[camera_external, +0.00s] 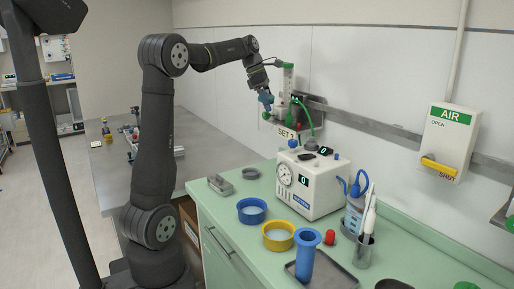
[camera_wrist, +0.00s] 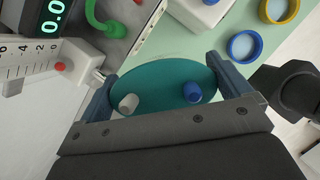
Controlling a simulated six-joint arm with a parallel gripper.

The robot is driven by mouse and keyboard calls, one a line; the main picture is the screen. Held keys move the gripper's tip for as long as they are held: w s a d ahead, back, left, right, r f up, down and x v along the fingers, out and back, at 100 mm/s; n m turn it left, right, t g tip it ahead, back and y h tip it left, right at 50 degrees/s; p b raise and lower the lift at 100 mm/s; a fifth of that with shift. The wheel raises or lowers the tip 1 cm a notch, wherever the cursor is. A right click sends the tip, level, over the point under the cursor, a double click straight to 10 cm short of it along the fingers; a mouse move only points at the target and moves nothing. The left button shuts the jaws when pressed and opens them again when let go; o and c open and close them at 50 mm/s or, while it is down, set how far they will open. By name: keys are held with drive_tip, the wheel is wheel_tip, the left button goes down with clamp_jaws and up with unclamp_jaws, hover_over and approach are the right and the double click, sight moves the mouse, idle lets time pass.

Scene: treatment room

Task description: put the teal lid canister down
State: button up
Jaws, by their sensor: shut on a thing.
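My gripper (camera_external: 264,95) is raised in front of the wall rail, above the back of the green counter. In the wrist view its two blue fingers are shut on the teal lid canister (camera_wrist: 160,76), one on each side of the round teal lid. A white knob and a blue knob show on the near part of the lid. The canister's body below the lid is hidden in the wrist view. In the external view the canister is small and hard to tell from the fingers.
A white machine (camera_external: 313,183) with a dial stands on the green counter (camera_external: 222,206). A blue-rimmed dish (camera_external: 252,211), a yellow-rimmed dish (camera_external: 278,236) and a tall blue cylinder (camera_external: 306,258) stand in front. A wall unit with a green display (camera_wrist: 52,18) and a green hose are close to my gripper.

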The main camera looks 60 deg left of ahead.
drive_tip(key=s+a+f+n+y, duration=0.1)
drive_tip(key=s+a+f+n, duration=0.3)
drive_tip(key=s+a+f, duration=0.3)
drive_tip(key=s+a+f+n+y, duration=0.2)
drive_tip(key=s+a+f, duration=0.6)
drive_tip(key=a, duration=1.2)
drive_tip(key=s+a+f+n+y, duration=0.1)
drive_tip(key=s+a+f+n, duration=0.5)
drive_tip(key=a+f, duration=0.8)
drive_tip(key=shift+s+a+f+n+t+y, duration=0.3)
drive_tip(key=shift+s+t, duration=0.1)
drive_tip(key=shift+s, duration=0.35)
drive_tip(key=shift+f, duration=0.15)
drive_tip(key=o, duration=0.7)
